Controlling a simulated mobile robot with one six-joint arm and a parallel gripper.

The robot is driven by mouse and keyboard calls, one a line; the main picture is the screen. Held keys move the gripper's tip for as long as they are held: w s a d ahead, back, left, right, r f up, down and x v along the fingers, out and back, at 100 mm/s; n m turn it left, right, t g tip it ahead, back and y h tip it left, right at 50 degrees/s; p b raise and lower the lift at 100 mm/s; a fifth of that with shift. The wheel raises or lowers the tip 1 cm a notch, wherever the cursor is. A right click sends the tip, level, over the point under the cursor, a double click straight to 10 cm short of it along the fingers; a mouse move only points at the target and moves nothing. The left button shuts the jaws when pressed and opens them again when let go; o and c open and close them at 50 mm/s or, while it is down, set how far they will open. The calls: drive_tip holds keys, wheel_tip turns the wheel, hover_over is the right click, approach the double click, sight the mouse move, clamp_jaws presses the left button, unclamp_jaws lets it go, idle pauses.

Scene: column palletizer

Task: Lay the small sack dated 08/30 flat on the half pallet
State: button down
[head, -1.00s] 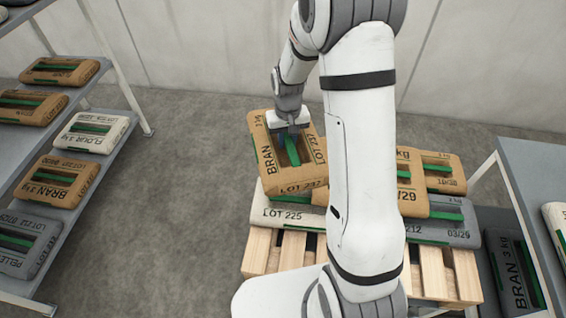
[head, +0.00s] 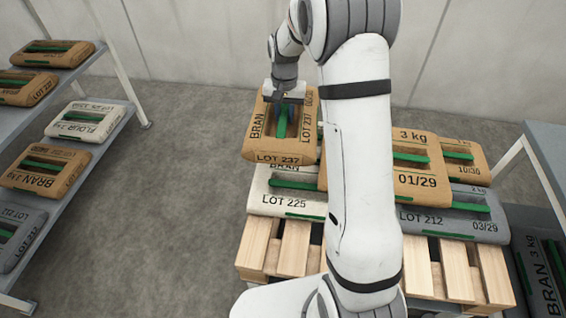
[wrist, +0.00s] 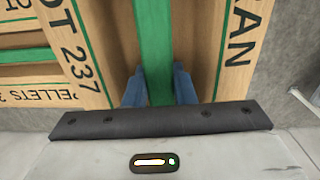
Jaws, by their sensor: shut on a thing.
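My gripper (head: 282,120) is shut on the green strap of a brown BRAN sack (head: 276,157) marked LOT 237; its date is too small to read. In the wrist view the blue fingers (wrist: 159,88) close on the strap over the same sack (wrist: 225,50). The sack hangs above the back left of the wooden half pallet (head: 258,255), over a white LOT 225 sack (head: 285,203). Whether it touches anything below cannot be told. A grey LOT 212 sack (head: 445,222) lies on the pallet's right, with brown sacks dated 01/29 (head: 415,180) and 10/30 (head: 465,160) above it.
A shelf rack (head: 127,110) with several brown, white and grey sacks stands at the left. Another rack (head: 550,150) stands at the right, with a dark BRAN sack (head: 540,275) low beside it. My arm hides the pallet's middle. Bare floor lies left of the pallet.

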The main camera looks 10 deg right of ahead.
drive_tip(key=shift+w+f+m+b, duration=0.3)
drive_tip(key=shift+w+f+b, duration=0.3)
drive_tip(key=shift+b, duration=0.3)
wheel_tip(320, 180, down, 10)
drive_tip(key=b, duration=0.2)
drive_tip(key=shift+r, duration=0.15)
drive_tip(key=shift+f+b, duration=0.4)
drive_tip(key=shift+f, duration=0.25)
drive_tip(key=shift+w, duration=0.1)
drive_tip(key=c, duration=1.2)
unclamp_jaws()
drive_tip(key=shift+f, duration=0.1)
